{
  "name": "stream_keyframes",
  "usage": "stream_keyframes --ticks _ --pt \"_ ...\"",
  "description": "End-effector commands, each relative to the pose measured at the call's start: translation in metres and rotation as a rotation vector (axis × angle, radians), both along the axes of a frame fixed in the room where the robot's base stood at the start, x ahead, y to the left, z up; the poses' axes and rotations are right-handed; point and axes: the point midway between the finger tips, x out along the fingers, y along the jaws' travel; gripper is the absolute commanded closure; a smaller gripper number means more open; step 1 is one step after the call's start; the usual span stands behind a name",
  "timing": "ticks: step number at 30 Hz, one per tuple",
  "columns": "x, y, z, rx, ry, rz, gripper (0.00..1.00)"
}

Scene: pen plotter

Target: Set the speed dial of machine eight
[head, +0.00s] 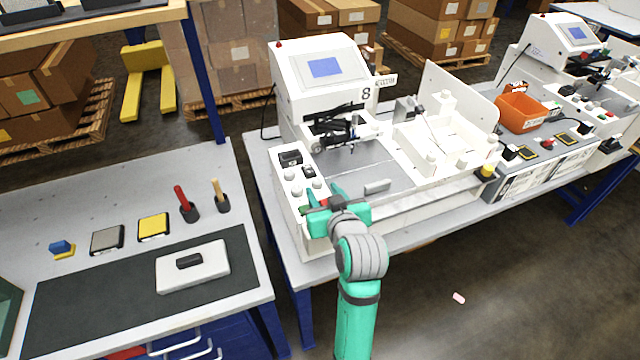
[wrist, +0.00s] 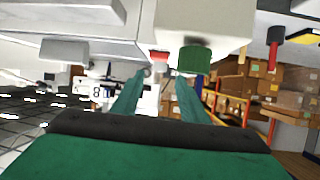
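Machine eight (head: 322,68) is a white plotter with a blue screen and an "8" label (head: 366,94). Its control panel (head: 292,205) at the front left carries pale round knobs (head: 297,191), dark modules (head: 290,157) and a green-and-red part by my gripper. I cannot tell which knob is the speed dial. My gripper (head: 324,194) is low over the panel's front end. In the wrist view my gripper (wrist: 160,82) has its fingers apart with nothing between them. A green knob (wrist: 194,58) is just beyond the right fingertip, and a red part (wrist: 158,56) lies between; contact is unclear.
A bench (head: 110,200) on the left holds a white block (head: 192,266), coloured pads and two upright handled tools. An orange bin (head: 520,112) and another plotter (head: 560,50) stand to the right. Boxes on pallets are behind.

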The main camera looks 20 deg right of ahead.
Motion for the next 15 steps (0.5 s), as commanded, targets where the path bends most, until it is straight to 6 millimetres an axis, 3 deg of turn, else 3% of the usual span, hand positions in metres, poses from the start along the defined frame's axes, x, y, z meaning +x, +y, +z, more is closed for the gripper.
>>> stream_keyframes --ticks 6,15 --pt "0.031 -0.006 -0.013 0.000 0.001 -0.004 0.60" --pt "0.047 -0.008 -0.019 -0.001 -0.001 -0.007 0.60"
